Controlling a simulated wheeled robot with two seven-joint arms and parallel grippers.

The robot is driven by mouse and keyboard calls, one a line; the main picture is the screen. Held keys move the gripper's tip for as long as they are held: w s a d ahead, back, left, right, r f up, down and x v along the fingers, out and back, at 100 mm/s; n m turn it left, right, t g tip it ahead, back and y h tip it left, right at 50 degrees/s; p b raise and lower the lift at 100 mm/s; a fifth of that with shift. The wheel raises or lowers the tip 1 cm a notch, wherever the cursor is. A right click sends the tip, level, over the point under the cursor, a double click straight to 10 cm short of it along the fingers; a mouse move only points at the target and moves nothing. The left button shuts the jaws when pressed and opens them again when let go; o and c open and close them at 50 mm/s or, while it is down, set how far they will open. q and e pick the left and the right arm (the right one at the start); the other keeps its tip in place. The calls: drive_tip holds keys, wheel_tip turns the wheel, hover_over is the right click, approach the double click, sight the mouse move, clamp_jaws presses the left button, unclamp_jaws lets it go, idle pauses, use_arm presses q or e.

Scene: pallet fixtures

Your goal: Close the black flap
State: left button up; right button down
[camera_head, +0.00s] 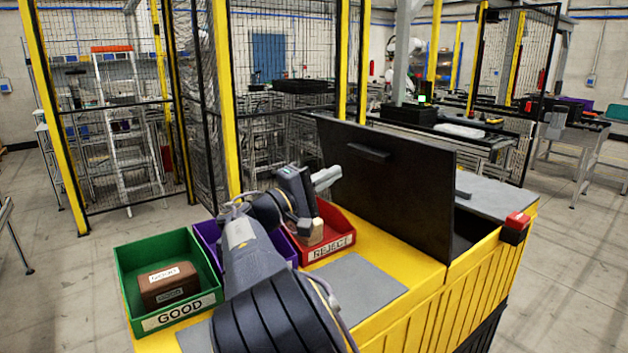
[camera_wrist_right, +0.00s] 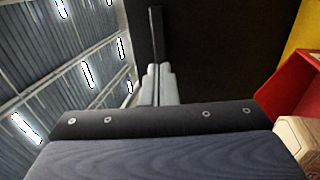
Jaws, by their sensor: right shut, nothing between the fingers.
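The black flap (camera_head: 390,190) stands raised and slightly tilted on the yellow bench, with a dark handle bar (camera_head: 368,151) near its top edge. A dark opening (camera_head: 468,240) shows beside its base on the right. My right gripper (camera_head: 333,177) is shut and empty, its fingertips by the left edge of the flap. In the right wrist view the shut fingers (camera_wrist_right: 158,85) point towards the black flap (camera_wrist_right: 220,50), with the handle (camera_wrist_right: 155,32) just beyond the tips. Whether they touch the flap I cannot tell. My left gripper is not in view.
A red REJECT bin (camera_head: 335,222) holding a wooden block (camera_head: 312,233) lies below my right gripper. A purple bin (camera_head: 207,236) is partly hidden by my arm. A green GOOD bin (camera_head: 127,262) holds a brown box (camera_head: 167,285). A red-topped box (camera_head: 517,222) sits at the bench's right edge.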

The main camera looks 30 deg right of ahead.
sight(366, 155)
drive_tip(key=p+x, duration=0.1)
drive_tip(key=x, duration=0.5)
drive_tip(key=shift+s+d+r+p, duration=0.1)
drive_tip(key=shift+d+r+p, duration=0.05)
drive_tip(key=shift+p, duration=0.15)
drive_tip(key=shift+d, duration=0.6)
